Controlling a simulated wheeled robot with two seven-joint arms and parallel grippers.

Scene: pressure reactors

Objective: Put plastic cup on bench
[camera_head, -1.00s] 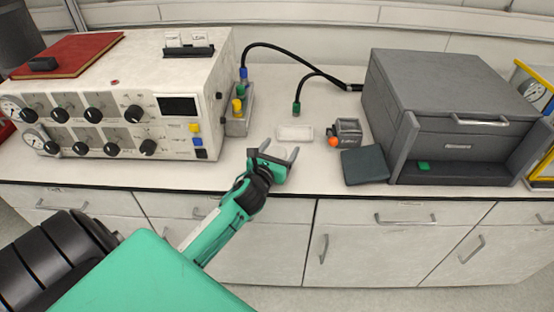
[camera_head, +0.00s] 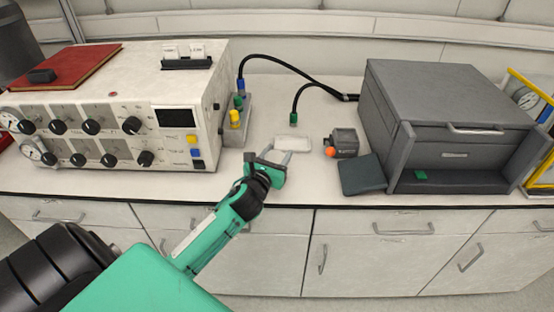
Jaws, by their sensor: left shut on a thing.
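A small white, low thing (camera_head: 292,144), which I take to be the plastic cup, is at the bench (camera_head: 310,185) between the reactor control unit and the grey box. Its exact shape is hard to tell. My left gripper (camera_head: 284,152) reaches in from the lower left, and its fingers are shut on the near side of the cup. Whether the cup rests on the bench or is just above it cannot be told. My right gripper is not in view.
A white control unit (camera_head: 110,105) with a red book (camera_head: 65,63) on it stands left. A small grey device (camera_head: 343,142) with an orange knob is right of the cup, near a dark grey pad (camera_head: 362,174) and a large grey box (camera_head: 440,95). Black hoses run behind.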

